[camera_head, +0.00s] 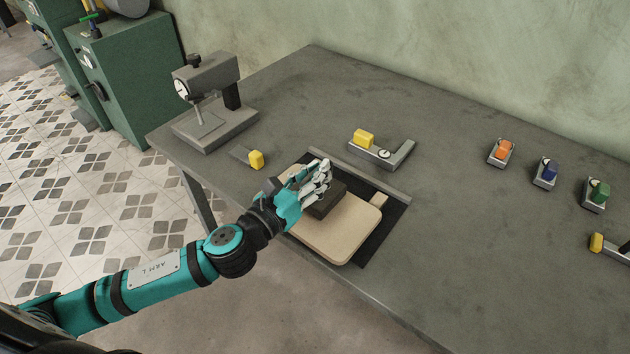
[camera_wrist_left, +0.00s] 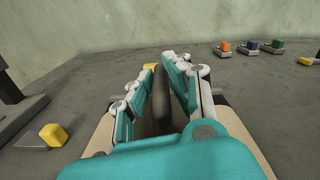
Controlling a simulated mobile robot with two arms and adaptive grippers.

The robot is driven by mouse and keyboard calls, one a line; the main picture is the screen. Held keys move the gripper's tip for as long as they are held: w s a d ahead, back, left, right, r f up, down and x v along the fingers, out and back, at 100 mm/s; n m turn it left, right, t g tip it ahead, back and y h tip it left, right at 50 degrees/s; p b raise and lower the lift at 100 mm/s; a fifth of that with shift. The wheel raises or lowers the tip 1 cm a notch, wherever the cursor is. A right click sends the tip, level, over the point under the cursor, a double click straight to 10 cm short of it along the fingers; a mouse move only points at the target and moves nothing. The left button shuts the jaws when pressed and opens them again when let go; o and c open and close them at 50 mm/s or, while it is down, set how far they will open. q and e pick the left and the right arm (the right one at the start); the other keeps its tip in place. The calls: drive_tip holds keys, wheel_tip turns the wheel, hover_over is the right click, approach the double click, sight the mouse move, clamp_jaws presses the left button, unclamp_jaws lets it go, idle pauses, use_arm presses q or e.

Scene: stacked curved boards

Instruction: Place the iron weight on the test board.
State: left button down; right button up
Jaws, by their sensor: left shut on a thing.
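The iron weight (camera_head: 326,204) is a dark block at the upper middle of the pale wooden test board (camera_head: 345,235). Whether it rests on the board or hangs just above it I cannot tell. My left gripper (camera_head: 318,180) is shut on the weight's upright dark handle. In the left wrist view my left gripper (camera_wrist_left: 163,85) has its fingers on both sides of that dark handle (camera_wrist_left: 162,108), with the board (camera_wrist_left: 252,143) beneath. The fingers hide part of the weight. My right gripper is in neither view.
The board lies on a black mat (camera_head: 392,232) near the table's front edge. A dial gauge stand (camera_head: 215,110) is at the back left. Several coloured-knob clamps (camera_head: 501,152) stand at right.

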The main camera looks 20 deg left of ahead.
use_arm(q)
wheel_tip(320, 180, down, 2)
drive_tip(key=shift+s+f, duration=0.1)
drive_tip(key=shift+f, duration=0.05)
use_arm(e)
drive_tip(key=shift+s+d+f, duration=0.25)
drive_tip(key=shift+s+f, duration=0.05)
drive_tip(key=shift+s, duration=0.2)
use_arm(q)
drive_tip(key=shift+f, duration=0.15)
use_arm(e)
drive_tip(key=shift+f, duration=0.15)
use_arm(q)
drive_tip(key=c, duration=1.3)
unclamp_jaws()
drive_tip(key=shift+f, duration=0.1)
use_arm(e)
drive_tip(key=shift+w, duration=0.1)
